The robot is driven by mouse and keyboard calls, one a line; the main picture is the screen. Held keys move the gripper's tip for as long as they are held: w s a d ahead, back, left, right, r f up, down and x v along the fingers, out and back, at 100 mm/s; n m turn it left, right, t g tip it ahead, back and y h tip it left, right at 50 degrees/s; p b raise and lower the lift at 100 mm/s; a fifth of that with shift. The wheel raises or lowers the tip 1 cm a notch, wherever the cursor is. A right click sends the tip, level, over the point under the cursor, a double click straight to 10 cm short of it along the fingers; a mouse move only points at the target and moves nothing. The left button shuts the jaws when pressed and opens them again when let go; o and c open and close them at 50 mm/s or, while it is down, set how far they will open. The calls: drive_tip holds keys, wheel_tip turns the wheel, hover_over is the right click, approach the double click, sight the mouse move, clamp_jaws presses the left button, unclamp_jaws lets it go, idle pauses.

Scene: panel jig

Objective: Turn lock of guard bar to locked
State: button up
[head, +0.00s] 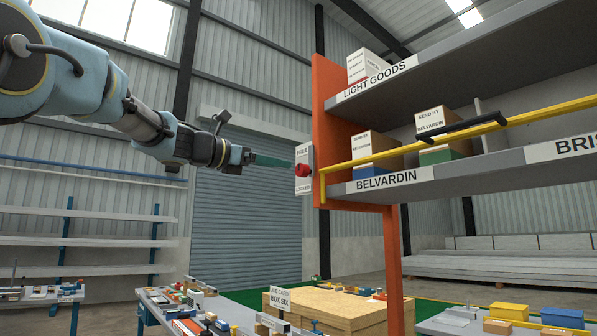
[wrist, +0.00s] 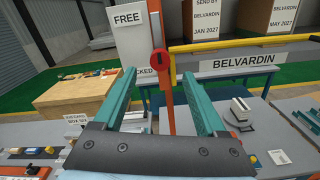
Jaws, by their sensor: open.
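The lock is a white plate (head: 304,168) on the end of the orange rack post, with a red knob (head: 302,169) on it. In the wrist view the plate (wrist: 132,38) reads FREE at the top and a partly hidden LOCKED lower down. The knob (wrist: 159,62) shows a dark upright mark; I cannot tell its setting. The yellow guard bar (head: 450,132) runs across the shelf front beside the lock. My gripper (head: 288,162) is open and empty, its fingertips just short of the knob. In the wrist view the knob appears between the green fingers (wrist: 159,74).
The shelf (head: 470,180) holds boxes behind the bar, which carries a black handle (head: 461,128). The air around my gripper, left of the post, looks clear.

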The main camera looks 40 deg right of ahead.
sight(299, 169)
drive_tip(key=d+p, duration=0.1)
drive_tip(key=d, duration=0.2)
drive_tip(key=d+p, duration=0.1)
drive_tip(key=d, duration=0.2)
drive_tip(key=d+p, duration=0.2)
drive_tip(key=d, duration=0.1)
drive_tip(key=shift+s+d, duration=0.15)
drive_tip(key=shift+s, duration=0.15)
drive_tip(key=shift+d+f, duration=0.1)
drive_tip(key=shift+d, duration=0.3)
clamp_jaws()
idle(0.7)
